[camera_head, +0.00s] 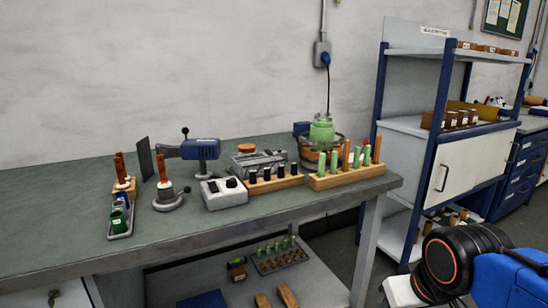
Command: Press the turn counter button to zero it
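A pale grey box (224,192) stands on the bench near its front edge, with small dark parts on its top. It looks like a control or counter box, but its markings are too small to read, so I cannot tell for sure which thing bears the turn counter button. Behind it stands a blue machine (201,149) with a grey shaft pointing left and a black-knobbed lever. My arm (452,262) shows at the lower right, in front of the bench's right end and well apart from the box. My gripper's fingers are not visible.
The green-topped bench (60,215) is bare at left. Wooden racks of dark and green pieces (347,178) stand right of the box. A round-based stand (168,198) and a tray with a green cup (120,222) stand left. A blue-framed shelf (432,150) is at right.

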